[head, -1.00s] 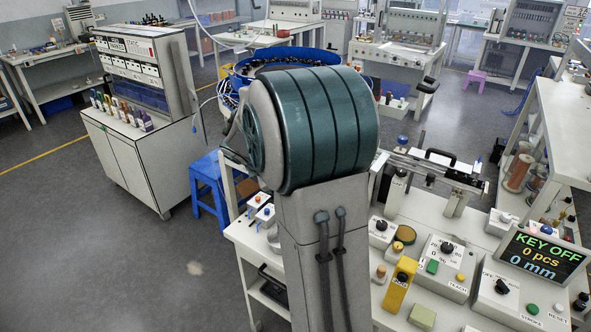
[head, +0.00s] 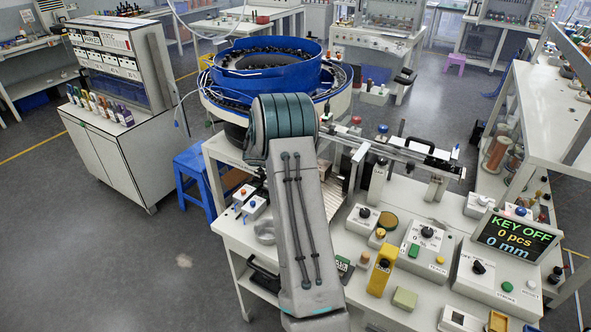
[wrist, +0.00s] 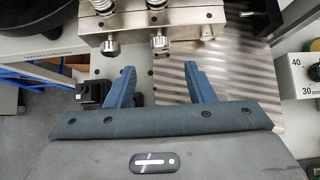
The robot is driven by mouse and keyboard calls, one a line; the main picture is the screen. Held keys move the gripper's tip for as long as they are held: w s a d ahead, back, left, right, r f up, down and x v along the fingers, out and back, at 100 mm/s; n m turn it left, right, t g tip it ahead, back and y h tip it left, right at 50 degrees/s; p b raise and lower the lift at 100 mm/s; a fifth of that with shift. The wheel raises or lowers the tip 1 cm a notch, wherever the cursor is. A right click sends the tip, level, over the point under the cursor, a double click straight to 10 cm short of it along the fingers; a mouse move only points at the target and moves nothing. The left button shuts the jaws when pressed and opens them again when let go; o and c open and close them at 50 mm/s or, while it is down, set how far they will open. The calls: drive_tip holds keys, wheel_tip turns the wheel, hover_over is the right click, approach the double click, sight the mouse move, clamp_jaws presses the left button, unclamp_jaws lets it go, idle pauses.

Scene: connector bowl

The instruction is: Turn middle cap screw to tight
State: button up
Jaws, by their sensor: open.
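In the wrist view, a metal block (wrist: 150,18) at the top carries silver knurled cap screws. One cap screw (wrist: 110,47) is at left, and another (wrist: 160,43) lies nearly in line with the gap between my fingers. I cannot tell for sure which is the middle one. My gripper (wrist: 159,70) is open and empty, with two blue fingers pointing toward the block, short of the screws. In the head view my arm hides the gripper and the screws.
A striped metal plate (wrist: 240,75) lies right of the fingers. In the head view, a blue bowl feeder (head: 270,72) stands behind my arm. A yellow post (head: 382,272), control boxes and a display (head: 514,238) reading KEY OFF, 0 pcs, 0 mm are on the bench at right.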

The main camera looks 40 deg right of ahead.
drive_tip(key=p+x, duration=0.1)
drive_tip(key=x, duration=0.7)
drive_tip(key=shift+w+d+f+p, duration=0.1)
drive_tip(key=shift+d+f+p, duration=0.05)
drive_tip(key=shift+p, duration=0.15)
drive_tip(key=shift+c, duration=0.3)
drive_tip(key=c, duration=0.9)
